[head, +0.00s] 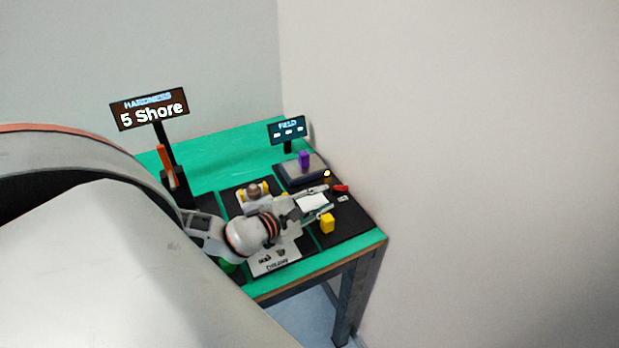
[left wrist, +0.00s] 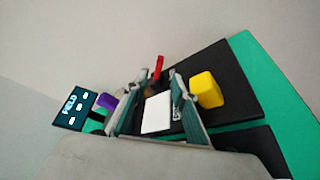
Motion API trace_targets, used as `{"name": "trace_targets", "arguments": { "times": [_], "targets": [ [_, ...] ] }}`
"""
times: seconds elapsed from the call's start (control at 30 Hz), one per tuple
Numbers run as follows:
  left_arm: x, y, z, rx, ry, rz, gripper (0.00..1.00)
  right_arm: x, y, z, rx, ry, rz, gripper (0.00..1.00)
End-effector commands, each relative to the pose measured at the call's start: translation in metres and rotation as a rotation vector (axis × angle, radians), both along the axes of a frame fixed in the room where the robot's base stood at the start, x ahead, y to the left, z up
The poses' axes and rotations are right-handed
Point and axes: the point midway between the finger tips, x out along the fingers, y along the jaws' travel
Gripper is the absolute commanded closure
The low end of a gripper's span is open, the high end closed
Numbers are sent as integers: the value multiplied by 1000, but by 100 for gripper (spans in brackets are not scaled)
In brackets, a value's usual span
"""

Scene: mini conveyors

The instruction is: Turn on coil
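A red switch lever (head: 341,188) sits on a black mat by the wall side of the bench; it also shows in the left wrist view (left wrist: 158,67), standing up beyond my fingers. A dark flat platform (head: 290,176), which may be the coil, carries a purple block (head: 304,160) and has a small glowing light (head: 327,173) at its corner. My left gripper (head: 321,200) is open, its fingers (left wrist: 157,86) apart and pointing toward the lever, short of it. A white plate (left wrist: 157,113) shows between the fingers. My right gripper is not in view.
A FIELD display (head: 287,130) stands behind the platform. A yellow block (head: 327,223) is close beside my left gripper. A hardness sign (head: 149,109) reads "5 Shore". The wall (head: 450,150) is close along the bench's right edge.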

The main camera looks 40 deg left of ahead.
Motion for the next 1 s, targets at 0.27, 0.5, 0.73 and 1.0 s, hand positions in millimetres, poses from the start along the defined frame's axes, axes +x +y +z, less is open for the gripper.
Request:
{"name": "trace_targets", "arguments": {
  "times": [0.27, 0.5, 0.73, 1.0],
  "targets": [
    [-38, 3, 8, 1, 3, -1, 74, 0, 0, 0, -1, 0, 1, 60],
    [-47, 4, 12, 1, -1, 0, 74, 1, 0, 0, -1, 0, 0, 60],
    [-47, 4, 12, 0, -1, 0, 74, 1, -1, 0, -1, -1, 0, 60],
    [-47, 4, 12, 0, 0, 0, 74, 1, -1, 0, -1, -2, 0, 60]
  ]
}}
